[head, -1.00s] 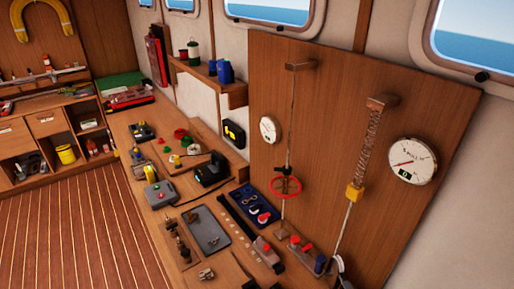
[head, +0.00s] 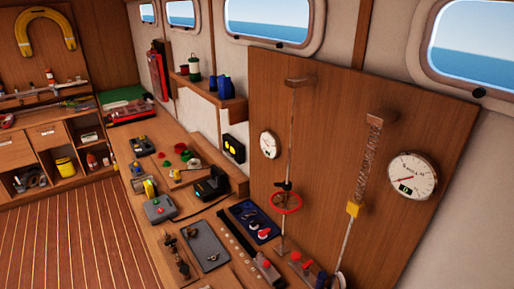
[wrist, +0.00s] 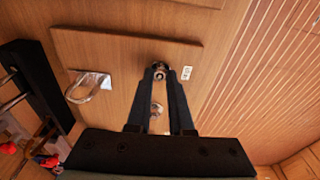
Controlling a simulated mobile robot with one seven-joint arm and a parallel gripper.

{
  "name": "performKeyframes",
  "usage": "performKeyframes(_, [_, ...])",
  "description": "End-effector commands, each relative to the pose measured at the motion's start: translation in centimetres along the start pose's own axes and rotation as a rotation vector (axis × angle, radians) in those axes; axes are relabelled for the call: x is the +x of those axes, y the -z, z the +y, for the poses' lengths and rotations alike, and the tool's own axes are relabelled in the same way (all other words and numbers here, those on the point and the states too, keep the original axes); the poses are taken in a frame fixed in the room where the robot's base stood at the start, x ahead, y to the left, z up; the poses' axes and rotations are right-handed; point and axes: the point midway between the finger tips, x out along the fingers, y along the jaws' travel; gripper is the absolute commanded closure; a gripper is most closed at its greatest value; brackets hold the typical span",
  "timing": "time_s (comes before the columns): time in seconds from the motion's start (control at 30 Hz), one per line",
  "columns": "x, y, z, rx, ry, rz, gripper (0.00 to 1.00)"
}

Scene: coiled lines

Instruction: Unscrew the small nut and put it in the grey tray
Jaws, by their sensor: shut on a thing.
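In the wrist view, my gripper (wrist: 160,71) reaches over a wooden board with its two dark fingers. The fingertips are shut on a small round metal piece, which looks like the small nut (wrist: 159,66); the fingers partly hide it. A second shiny metal ring or nut (wrist: 157,109) shows lower down between the fingers, apart from the tips. The grey tray (head: 203,237) lies on the bench in the head view, with a small bright item on it. My gripper does not show in the head view.
A metal shackle (wrist: 88,86) is on the board left of my fingers, and a white label (wrist: 186,73) is just right of the tips. Brass fittings (head: 176,257) stand left of the tray. A blue tray (head: 252,222) with tools lies to its right.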

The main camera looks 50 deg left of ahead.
Motion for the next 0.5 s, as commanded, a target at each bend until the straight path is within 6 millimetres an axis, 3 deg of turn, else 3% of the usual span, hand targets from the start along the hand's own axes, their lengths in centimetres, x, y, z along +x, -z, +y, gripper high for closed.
performKeyframes(0.5, [-0.48,0.06,0.01,0.000,0.000,0.000,1.00])
